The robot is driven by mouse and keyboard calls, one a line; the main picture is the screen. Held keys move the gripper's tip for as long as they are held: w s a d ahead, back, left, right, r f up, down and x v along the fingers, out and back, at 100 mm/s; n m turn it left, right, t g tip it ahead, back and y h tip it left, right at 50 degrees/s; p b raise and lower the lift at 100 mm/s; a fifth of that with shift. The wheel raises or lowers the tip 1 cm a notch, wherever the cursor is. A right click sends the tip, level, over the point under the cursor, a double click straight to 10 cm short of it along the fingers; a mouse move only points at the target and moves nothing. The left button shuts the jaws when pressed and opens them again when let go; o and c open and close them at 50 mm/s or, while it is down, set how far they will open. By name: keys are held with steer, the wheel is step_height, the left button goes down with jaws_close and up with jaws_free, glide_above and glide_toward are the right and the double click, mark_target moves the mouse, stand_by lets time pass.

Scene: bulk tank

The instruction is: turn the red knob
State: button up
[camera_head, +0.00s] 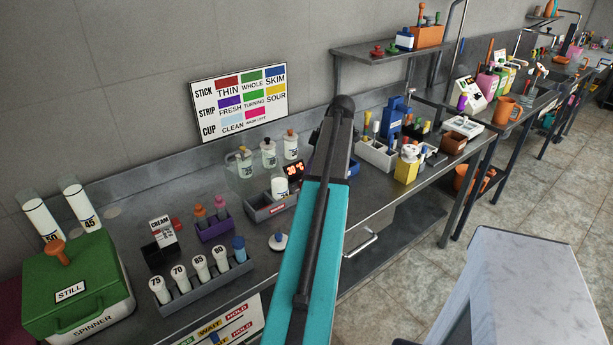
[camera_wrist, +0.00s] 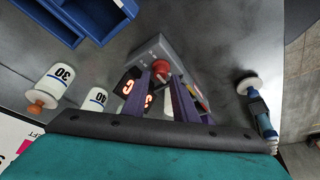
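The red knob (camera_wrist: 161,69) sits on the top of a grey unit (camera_wrist: 147,50) in the wrist view. This unit has a display (camera_wrist: 127,86) with red lit characters, partly covered by a finger. My gripper (camera_wrist: 162,77) is open, with its two dark purple fingers apart on either side of the knob's near side. I cannot tell whether they touch it. In the head view the unit (camera_head: 262,211) and its display (camera_head: 294,170) show beside my teal arm. My gripper and the knob are hidden there behind the arm.
In the head view, a green spinner box (camera_head: 80,290) and a vial rack (camera_head: 212,287) stand at left.

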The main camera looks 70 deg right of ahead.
steer(key=b+v, duration=0.2)
steer(key=v, duration=0.9)
steer(key=shift+r, duration=0.3)
stand_by(0.3)
